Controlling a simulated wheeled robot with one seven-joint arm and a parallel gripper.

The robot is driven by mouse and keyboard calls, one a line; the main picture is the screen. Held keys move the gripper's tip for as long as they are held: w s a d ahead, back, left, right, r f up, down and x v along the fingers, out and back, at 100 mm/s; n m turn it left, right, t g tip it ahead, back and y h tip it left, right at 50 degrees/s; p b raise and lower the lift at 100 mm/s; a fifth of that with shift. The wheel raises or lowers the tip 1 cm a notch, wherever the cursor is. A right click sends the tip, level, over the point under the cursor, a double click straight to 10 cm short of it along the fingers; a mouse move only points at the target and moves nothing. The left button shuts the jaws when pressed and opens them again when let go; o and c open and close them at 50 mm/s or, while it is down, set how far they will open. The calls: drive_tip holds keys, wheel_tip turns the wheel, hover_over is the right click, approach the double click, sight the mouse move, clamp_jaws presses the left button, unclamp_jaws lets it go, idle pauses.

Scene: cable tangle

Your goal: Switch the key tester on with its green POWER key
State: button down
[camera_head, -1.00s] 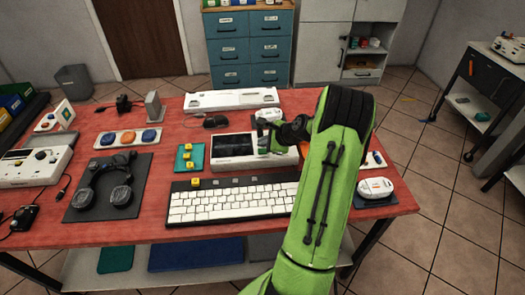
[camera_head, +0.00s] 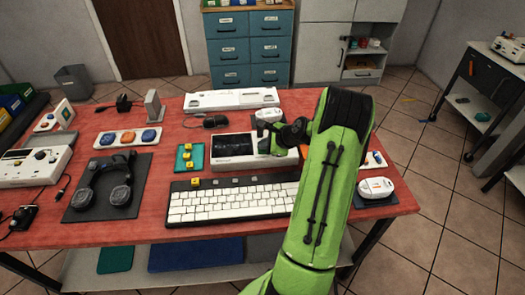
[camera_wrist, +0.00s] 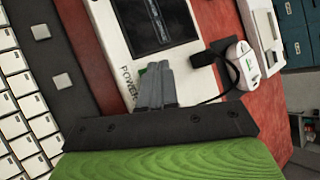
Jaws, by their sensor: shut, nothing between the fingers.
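The key tester (camera_head: 233,161) is a white box with a dark screen, lying behind the keyboard on the red table. In the wrist view its white top (camera_wrist: 108,28) carries a dark screen and the printed word POWER. My gripper (camera_head: 268,149) is at the tester's right part. In the wrist view my gripper (camera_wrist: 157,70) has its grey fingers together and empty, with the tips right beside the POWER label. A small patch of green, apparently the POWER key (camera_wrist: 143,72), shows at the fingertips; the fingers hide most of it. I cannot tell whether they touch it.
A white keyboard (camera_head: 228,203) lies in front of the tester. A teal pad with yellow keycaps (camera_head: 187,158) is at its left. A white device (camera_head: 232,99) lies behind, and a white mouse-like object (camera_head: 375,187) sits at the right. Headphones (camera_head: 120,194) lie at the left.

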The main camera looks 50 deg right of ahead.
sight(264, 152)
drive_tip(key=shift+f, duration=0.35)
idle(0.3)
drive_tip(key=shift+r+p, duration=0.75)
drive_tip(key=shift+r, duration=0.15)
wheel_tip(264, 152, up, 6)
drive_tip(key=p, duration=0.5)
drive_tip(key=shift+p, duration=0.35)
